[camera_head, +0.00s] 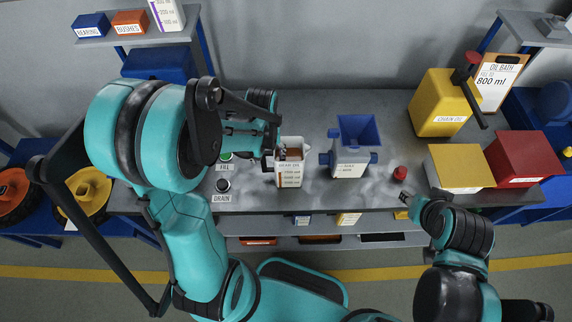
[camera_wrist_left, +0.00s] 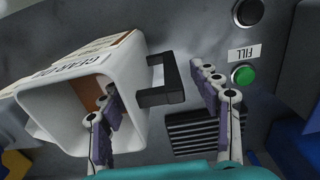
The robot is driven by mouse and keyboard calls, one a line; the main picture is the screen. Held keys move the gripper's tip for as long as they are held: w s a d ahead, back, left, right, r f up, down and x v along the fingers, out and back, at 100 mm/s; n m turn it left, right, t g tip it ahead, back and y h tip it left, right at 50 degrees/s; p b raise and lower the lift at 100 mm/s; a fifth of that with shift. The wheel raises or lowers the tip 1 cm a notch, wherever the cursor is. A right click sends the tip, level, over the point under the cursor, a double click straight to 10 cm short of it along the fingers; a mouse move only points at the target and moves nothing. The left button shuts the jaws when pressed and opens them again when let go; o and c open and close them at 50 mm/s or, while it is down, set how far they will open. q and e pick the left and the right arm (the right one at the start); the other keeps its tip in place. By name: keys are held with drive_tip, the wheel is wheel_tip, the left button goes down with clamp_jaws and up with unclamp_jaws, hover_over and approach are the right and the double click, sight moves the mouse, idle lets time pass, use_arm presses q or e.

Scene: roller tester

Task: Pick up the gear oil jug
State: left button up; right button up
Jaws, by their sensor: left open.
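The gear oil jug (camera_head: 290,178) is a white, open-topped container with a printed label, standing on the grey workbench. In the left wrist view the jug (camera_wrist_left: 85,70) fills the left side, its mouth facing the camera with brown inside. Its black handle (camera_wrist_left: 160,88) points right. My left gripper (camera_head: 274,151) is open at the jug's left side. In the left wrist view the fingers of my left gripper (camera_wrist_left: 160,85) straddle the handle, one over the mouth and one beyond the handle; contact is unclear. My right gripper (camera_head: 413,207) hangs near the bench's front edge, its fingers too small to read.
A blue funnel-topped container (camera_head: 352,165) stands right of the jug. A red cap (camera_head: 400,173), a yellow chain oil can (camera_head: 440,105), a yellow box (camera_head: 460,168) and a red box (camera_head: 523,158) are farther right. Green FILL (camera_head: 225,156) and black DRAIN (camera_head: 222,185) buttons lie left.

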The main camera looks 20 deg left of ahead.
use_arm(q)
clamp_jaws()
drive_tip(key=shift+r, duration=0.15)
drive_tip(key=shift+r+p, duration=1.75)
drive_tip(key=shift+r, duration=3.1)
